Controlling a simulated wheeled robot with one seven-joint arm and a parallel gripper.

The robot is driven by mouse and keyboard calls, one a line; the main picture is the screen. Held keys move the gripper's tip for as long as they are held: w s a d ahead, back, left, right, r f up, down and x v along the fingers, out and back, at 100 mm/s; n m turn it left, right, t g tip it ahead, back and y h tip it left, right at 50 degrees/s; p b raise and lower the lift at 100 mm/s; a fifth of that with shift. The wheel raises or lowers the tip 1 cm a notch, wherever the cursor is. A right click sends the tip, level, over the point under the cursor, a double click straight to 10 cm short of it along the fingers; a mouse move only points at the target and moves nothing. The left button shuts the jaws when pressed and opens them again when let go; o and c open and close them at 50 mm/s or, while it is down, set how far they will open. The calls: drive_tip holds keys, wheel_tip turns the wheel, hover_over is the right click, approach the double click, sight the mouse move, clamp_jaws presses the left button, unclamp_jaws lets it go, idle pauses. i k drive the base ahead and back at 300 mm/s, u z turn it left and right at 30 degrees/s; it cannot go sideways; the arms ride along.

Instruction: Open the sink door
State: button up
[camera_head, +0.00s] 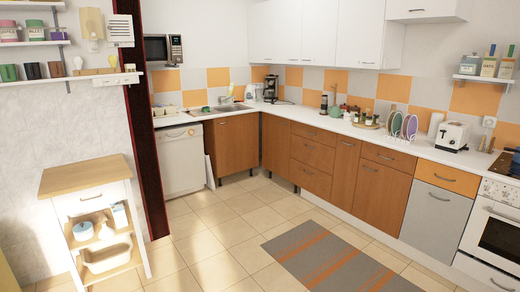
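The sink (218,107) is a metal basin set in the white counter near the back corner, with a faucet (231,90) behind it. Below it is the brown wooden sink door (233,150). The door looks shut, with a small handle near its top that is hard to make out. It stands to the right of the white dishwasher (180,160). My gripper and arm are not in view.
Brown drawers and cabinets (312,165) run right from the corner to a white oven (492,240). A wooden-topped cart (95,215) stands at the left. A grey-orange rug (335,262) lies on the floor. The tiled floor (215,232) before the sink is clear.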

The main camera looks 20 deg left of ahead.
sight(236, 136)
drive_tip(key=u, duration=0.5)
drive_tip(key=i, duration=1.65)
drive_tip(key=u, duration=0.8)
drive_tip(key=i, duration=1.65)
drive_tip(key=u, duration=0.25)
drive_tip(key=i, duration=1.6)
drive_tip(key=z, duration=0.4)
drive_tip(key=i, duration=1.7)
drive_tip(key=z, duration=0.6)
drive_tip(key=i, duration=0.85)
drive_tip(key=z, duration=0.2)
